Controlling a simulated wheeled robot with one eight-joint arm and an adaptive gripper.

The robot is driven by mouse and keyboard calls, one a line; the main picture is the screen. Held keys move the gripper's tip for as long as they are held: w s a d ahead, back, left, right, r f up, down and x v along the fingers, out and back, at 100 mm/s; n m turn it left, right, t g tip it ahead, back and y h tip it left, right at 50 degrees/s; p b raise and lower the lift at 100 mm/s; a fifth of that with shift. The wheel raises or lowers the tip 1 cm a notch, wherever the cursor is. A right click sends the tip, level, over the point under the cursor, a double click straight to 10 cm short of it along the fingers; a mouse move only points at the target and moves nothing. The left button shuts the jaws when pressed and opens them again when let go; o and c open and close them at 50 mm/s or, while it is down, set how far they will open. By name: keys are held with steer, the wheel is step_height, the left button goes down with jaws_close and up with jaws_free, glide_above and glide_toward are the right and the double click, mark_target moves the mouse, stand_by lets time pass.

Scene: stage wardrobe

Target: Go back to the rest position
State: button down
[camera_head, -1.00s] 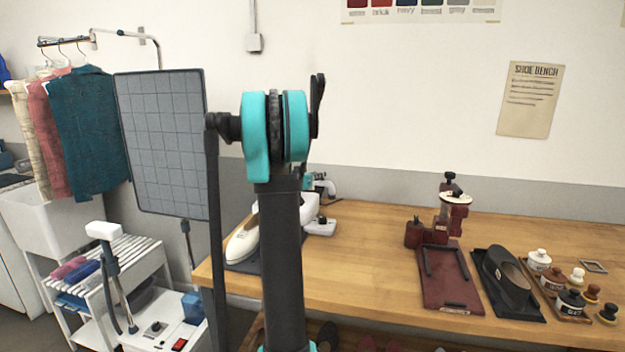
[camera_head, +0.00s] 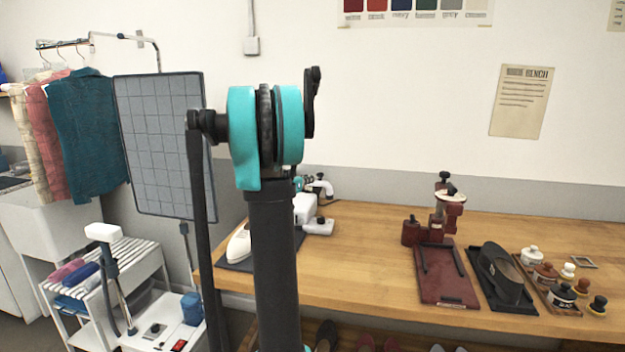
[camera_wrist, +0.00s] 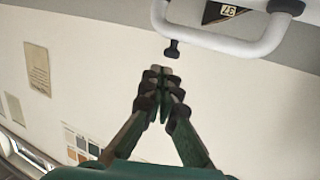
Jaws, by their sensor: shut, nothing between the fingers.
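My gripper (camera_wrist: 160,78) shows in the wrist view with its green fingers together, shut and empty. It is up in the air with the pale wall beyond it. In the head view my dark arm with teal joints stands upright in front of the bench, and the gripper itself cannot be made out there.
A grey board (camera_head: 160,145), clothes rail and white trolley (camera_head: 150,338) stand left. In the wrist view a white bar (camera_wrist: 225,47) is close above the fingers.

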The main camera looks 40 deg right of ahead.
steer(key=s+v, duration=0.1)
steer(key=v, duration=0.5)
